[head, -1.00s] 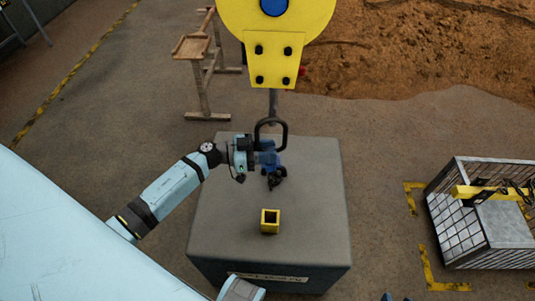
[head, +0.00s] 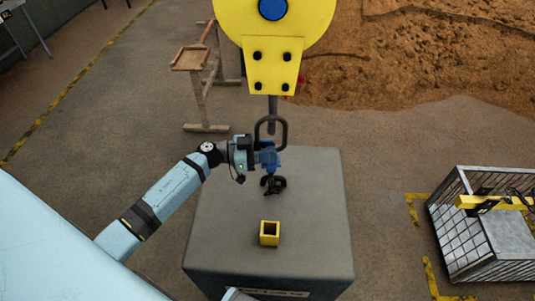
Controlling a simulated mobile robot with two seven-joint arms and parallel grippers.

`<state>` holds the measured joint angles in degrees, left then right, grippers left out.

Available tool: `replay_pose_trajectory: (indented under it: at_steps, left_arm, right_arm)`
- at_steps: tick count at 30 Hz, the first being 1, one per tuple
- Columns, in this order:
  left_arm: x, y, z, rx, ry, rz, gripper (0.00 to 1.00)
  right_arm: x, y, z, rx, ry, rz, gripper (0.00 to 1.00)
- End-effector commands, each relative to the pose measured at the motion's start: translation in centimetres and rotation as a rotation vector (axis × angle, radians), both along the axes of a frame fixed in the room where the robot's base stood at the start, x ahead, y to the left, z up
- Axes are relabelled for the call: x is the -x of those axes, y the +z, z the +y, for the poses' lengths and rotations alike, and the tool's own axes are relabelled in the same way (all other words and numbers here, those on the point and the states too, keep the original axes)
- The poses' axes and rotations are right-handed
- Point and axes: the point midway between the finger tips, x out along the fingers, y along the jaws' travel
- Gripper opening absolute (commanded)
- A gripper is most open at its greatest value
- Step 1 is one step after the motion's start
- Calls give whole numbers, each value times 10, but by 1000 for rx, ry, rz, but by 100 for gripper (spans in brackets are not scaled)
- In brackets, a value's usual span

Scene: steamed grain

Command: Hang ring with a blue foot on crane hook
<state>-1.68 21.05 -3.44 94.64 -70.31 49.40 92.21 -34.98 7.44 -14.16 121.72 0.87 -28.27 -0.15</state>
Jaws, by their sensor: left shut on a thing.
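The ring with a blue foot shows as a dark, rounded loop (head: 282,123) above a blue block (head: 269,157). It is upright above the grey block-shaped table. My left gripper (head: 257,156) comes in from the left and is shut on the blue foot. The crane's yellow block (head: 273,67) hangs from the top with a grey shank (head: 272,107) below it. A dark hook-like shape (head: 272,184) shows just below the blue foot. Whether the loop hangs on any hook cannot be told, as the parts overlap. My right gripper is not in view.
The grey table (head: 215,235) has a small open yellow square holder (head: 269,234) near its front. A metal cage crate (head: 470,235) stands at the right. A wooden stand (head: 200,85) is behind at the left, and brown soil (head: 420,55) lies behind.

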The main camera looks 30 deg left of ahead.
Motion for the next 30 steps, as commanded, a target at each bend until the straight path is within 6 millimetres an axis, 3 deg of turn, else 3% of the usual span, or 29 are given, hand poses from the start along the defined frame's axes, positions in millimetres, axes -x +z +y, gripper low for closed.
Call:
replay_pose_trajectory:
  at_steps: [30]
  left_arm:
    - [-32,1,15,1,0,-6,0]
  right_arm:
    - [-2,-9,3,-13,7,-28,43]
